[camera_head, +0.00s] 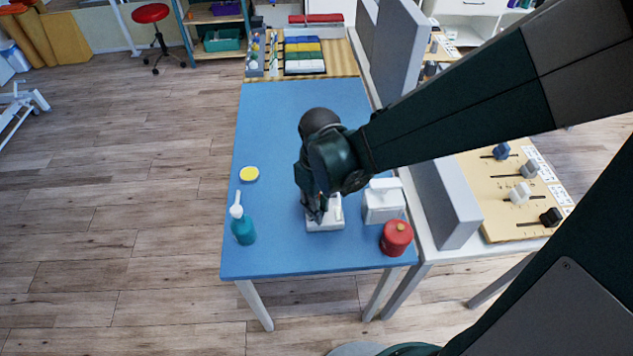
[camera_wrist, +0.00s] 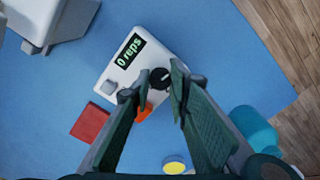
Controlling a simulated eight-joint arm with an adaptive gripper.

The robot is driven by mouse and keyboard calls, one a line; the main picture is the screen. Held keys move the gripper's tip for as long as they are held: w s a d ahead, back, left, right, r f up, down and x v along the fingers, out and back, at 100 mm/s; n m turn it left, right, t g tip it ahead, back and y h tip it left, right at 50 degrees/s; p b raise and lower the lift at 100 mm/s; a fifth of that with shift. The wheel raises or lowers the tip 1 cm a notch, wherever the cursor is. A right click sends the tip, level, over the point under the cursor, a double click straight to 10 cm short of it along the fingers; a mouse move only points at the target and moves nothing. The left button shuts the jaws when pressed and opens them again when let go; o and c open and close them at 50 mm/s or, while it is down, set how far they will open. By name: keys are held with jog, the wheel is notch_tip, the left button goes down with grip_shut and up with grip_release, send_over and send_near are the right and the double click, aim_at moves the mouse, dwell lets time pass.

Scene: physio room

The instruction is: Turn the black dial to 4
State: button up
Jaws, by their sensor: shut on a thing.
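A white device (camera_head: 325,222) stands on the blue table under my gripper. In the wrist view the device (camera_wrist: 118,80) shows a display reading "0 reps" (camera_wrist: 129,50), a grey button (camera_wrist: 111,87) and an orange part (camera_wrist: 145,112) near my left finger. The black dial (camera_wrist: 158,75) sits on its top, between my fingertips. My gripper (camera_wrist: 153,84) is shut on the dial, pointing down at it; from the head camera my gripper (camera_head: 317,212) hides most of the device top. I cannot read any dial marks or its setting.
The blue table (camera_head: 280,120) also bears a teal pump bottle (camera_head: 243,229), a yellow disc (camera_head: 249,174), a white box (camera_head: 383,205) with a handle and a red jar (camera_head: 396,238). A red block (camera_wrist: 90,122) lies beside the device. The table's far part is clear.

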dwell(0.3)
jog(key=o, duration=0.6)
jog(key=shift+r, duration=0.15)
jog(key=shift+r, duration=5.9)
jog(key=shift+d, duration=0.1)
jog(key=shift+s+d+r+m+t, duration=1.15)
jog(key=shift+d+r+m, duration=0.2)
jog(key=shift+d, duration=1.4)
jog(key=shift+s+d+r+m+t, duration=1)
jog(key=shift+d+r+m+t, duration=0.35)
jog(key=shift+d, duration=1.4)
jog(key=shift+s+d+r+m+t, duration=1.15)
jog(key=shift+d+r, duration=0.35)
jog(key=shift+d, duration=1.25)
